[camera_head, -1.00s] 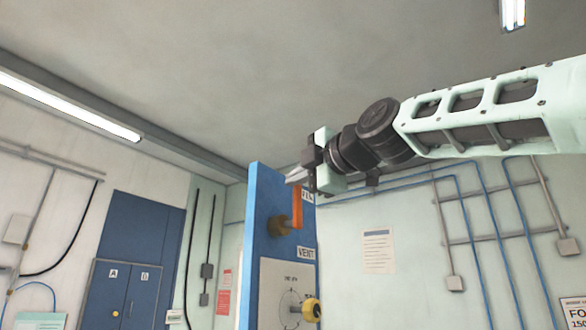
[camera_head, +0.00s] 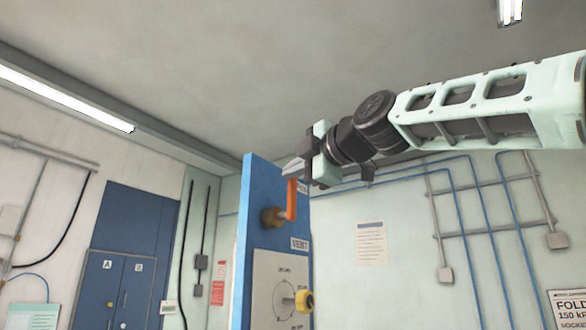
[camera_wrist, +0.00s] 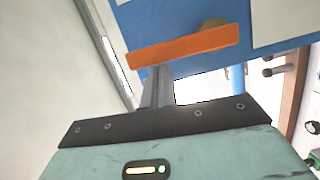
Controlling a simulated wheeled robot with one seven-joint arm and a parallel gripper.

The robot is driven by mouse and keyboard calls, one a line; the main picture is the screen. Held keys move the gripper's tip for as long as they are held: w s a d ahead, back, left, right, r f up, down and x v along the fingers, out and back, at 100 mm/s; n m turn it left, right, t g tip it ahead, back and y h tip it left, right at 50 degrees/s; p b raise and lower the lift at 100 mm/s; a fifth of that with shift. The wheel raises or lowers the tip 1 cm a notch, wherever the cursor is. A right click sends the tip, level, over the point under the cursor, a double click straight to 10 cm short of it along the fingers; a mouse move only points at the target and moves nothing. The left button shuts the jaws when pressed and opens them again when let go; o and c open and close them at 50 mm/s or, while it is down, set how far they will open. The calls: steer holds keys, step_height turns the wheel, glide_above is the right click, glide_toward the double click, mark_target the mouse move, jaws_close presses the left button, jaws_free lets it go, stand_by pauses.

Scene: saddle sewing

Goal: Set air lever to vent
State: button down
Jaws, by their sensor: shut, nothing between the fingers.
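The air lever is an orange bar (camera_head: 291,200) on a brass pivot (camera_head: 272,217), mounted on the blue panel (camera_head: 258,190). It points upward in the head view. A "VENT" label (camera_head: 300,244) is below it; another label above is mostly hidden. My gripper (camera_head: 290,169) is shut and empty, with its fingertips at the lever's upper end. In the wrist view the lever (camera_wrist: 185,46) crosses just beyond the shut fingers (camera_wrist: 157,88). Whether they touch it I cannot tell.
Below the lever, the panel carries a dial plate (camera_head: 278,285) and a yellow knob (camera_head: 304,301) that sticks out. A blue cabinet (camera_head: 120,265) stands at the back left.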

steer(key=w+d+f+m+g, duration=0.4)
steer(key=w+m, duration=0.4)
steer(key=m, duration=0.5)
steer(key=shift+w+d+f+y, duration=0.15)
steer(key=shift+d+f+y, duration=0.25)
steer(key=shift+d+f, duration=0.55)
steer(key=shift+d+r, duration=0.2)
steer(key=shift+d, duration=0.1)
steer(key=shift+r, duration=0.1)
